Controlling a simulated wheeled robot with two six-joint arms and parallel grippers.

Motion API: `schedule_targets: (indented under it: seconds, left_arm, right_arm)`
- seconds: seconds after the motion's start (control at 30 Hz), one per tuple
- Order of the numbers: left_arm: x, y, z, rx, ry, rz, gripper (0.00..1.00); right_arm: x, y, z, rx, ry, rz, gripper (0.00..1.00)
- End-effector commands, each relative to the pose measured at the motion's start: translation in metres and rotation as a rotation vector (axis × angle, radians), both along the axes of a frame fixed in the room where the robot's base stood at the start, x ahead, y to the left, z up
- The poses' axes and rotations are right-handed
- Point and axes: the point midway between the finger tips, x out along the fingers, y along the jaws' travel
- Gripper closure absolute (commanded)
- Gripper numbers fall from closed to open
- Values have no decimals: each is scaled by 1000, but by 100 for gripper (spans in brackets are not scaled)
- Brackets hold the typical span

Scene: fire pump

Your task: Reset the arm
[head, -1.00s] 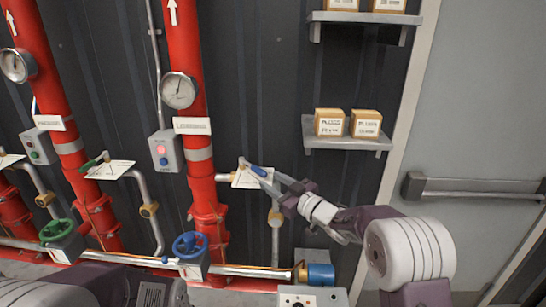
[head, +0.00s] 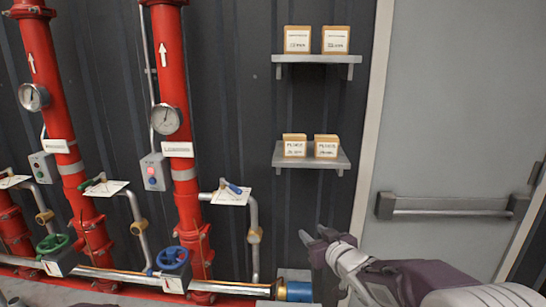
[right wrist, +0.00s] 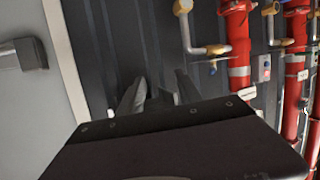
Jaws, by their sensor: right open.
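My right gripper (head: 318,237) is open and empty in the head view, in front of the dark wall below the lower shelf. It stands to the right of the blue-handled valve lever (head: 233,188) and apart from it. In the right wrist view the two fingers (right wrist: 158,92) are spread with dark wall behind them. My right arm is partly folded and enters from the lower right. My left gripper is not in view.
Red pipes (head: 178,150) with gauges, a blue handwheel (head: 173,258) and a green handwheel (head: 52,244) stand at the left. Two shelves (head: 312,158) hold small boxes. A grey door (head: 450,130) with a push bar (head: 452,206) is at the right. Wall between is clear.

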Motion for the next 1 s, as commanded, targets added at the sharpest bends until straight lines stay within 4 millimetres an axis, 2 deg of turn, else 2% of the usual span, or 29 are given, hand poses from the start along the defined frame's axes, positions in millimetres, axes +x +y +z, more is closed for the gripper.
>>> schedule_targets:
  seconds: [0.07, 0.17, 0.2, 0.27, 0.3, 0.4, 0.5, 0.63, 1.0]
  left_arm:
    - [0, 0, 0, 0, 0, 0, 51]
    - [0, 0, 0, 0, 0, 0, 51]
    - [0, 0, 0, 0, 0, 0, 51]
    - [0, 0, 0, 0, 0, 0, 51]
    - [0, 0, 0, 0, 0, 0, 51]
    - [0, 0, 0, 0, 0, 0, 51]
    - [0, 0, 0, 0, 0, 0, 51]
    - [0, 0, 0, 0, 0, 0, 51]
    - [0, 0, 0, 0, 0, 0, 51]
  right_arm:
    - [-24, -21, -31, -12, 130, -85, 59]
    - [-70, -47, -82, -28, 348, -194, 59]
    - [-96, -56, -104, -34, 452, -234, 59]
    - [-137, -65, -137, -43, 615, -283, 59]
    - [-165, -68, -155, -47, 720, -307, 59]
    - [-225, -69, -188, -55, 945, -335, 59]
    - [-266, -67, -202, -63, 1100, -338, 59]
    - [-288, -65, -205, -85, 1189, -316, 59]
    - [-287, -65, -205, -94, 1186, -309, 59]
